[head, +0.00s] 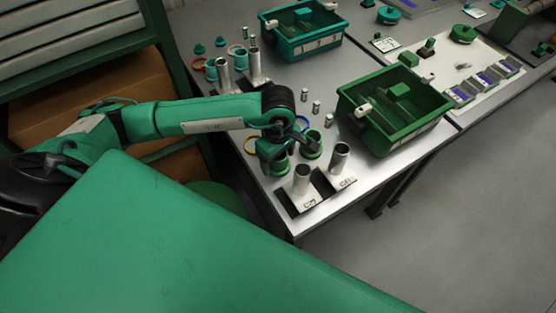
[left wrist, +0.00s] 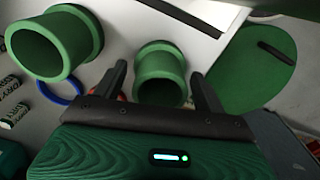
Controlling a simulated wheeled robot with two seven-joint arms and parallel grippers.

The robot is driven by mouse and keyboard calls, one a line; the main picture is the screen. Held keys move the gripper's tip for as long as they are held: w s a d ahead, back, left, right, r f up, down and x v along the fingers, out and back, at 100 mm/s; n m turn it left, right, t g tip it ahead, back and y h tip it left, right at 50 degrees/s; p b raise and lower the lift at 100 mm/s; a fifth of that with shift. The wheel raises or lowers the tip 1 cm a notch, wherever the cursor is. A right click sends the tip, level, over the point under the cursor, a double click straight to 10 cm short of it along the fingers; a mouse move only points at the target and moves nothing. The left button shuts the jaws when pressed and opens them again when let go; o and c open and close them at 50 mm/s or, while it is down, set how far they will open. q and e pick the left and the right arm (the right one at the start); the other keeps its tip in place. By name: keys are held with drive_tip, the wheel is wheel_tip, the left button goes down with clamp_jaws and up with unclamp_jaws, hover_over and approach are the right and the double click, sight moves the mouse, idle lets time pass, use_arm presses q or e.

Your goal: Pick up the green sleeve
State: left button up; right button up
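Two green sleeves with flanged ends stand on the metal bench. One sleeve (head: 281,166) is under my left gripper (head: 277,152); the other sleeve (head: 312,145) is just right of it. In the left wrist view, the first sleeve (left wrist: 160,73) shows between the two spread black fingers of the left gripper (left wrist: 158,76). The fingers look apart from its wall; their height relative to it is hard to tell. The other sleeve (left wrist: 57,43) is at upper left. The left gripper is open and empty. My right gripper is not in view.
Two metal posts (head: 301,180) (head: 339,158) stand on labelled bases near the bench's front corner. A blue ring (head: 302,122), a yellow ring (head: 250,145) and small cylinders (head: 316,107) lie close by. A green bin (head: 425,125) stands to the right, a teal bin (head: 328,42) behind.

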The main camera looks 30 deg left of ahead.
use_arm(q)
drive_tip(key=c, duration=0.9)
